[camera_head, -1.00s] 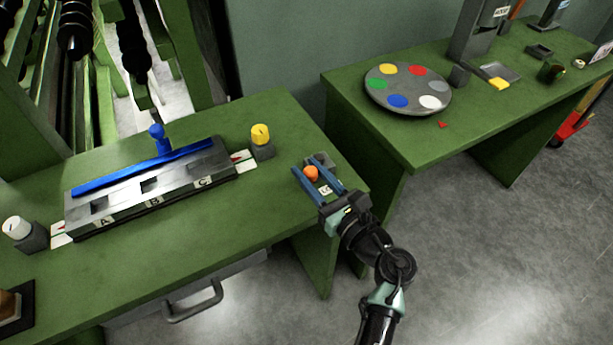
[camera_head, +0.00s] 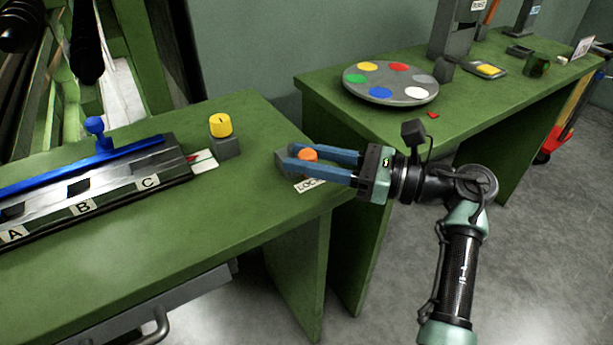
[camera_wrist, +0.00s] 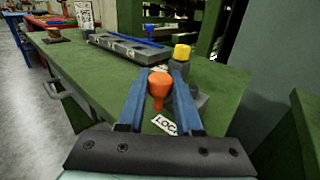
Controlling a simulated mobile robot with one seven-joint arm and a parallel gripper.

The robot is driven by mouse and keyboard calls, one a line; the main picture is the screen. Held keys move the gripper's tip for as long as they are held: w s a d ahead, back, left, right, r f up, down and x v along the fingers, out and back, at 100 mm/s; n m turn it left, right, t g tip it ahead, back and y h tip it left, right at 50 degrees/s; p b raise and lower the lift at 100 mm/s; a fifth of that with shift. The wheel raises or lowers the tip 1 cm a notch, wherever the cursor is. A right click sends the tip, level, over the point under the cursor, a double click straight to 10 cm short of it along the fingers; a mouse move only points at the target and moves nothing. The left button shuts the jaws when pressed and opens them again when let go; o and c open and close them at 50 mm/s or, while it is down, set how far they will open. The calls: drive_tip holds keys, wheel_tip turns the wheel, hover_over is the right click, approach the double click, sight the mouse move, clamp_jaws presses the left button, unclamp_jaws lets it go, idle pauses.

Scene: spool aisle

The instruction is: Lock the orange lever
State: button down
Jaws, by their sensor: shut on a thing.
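The orange lever (camera_head: 308,155) stands on a small grey base (camera_head: 284,160) near the right corner of the green bench. A white label (camera_head: 308,186) lies in front of it. My gripper (camera_head: 302,160) reaches in from the right with its blue fingers on either side of the orange knob. In the wrist view the orange lever (camera_wrist: 159,86) shows its round head and narrower stem between the fingertips (camera_wrist: 160,78). My gripper is shut on it. The base is partly hidden by the fingers, and the label (camera_wrist: 166,124) is partly hidden too.
A yellow knob (camera_head: 220,126) on a grey block stands left of the lever. Further left is a metal rail block (camera_head: 110,185) marked A, B, C with a blue bar (camera_head: 80,165). A second green bench behind carries a grey disc (camera_head: 390,92) with coloured spots.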

drive_tip(key=shift+n+g+b, duration=0.3)
drive_tip(key=shift+g+b, duration=0.2)
drive_tip(key=c, duration=0.6)
unclamp_jaws()
drive_tip(key=shift+d, duration=0.1)
drive_tip(key=v, duration=1.2)
drive_tip(key=shift+s+d, duration=0.1)
drive_tip(key=shift+d, duration=0.3)
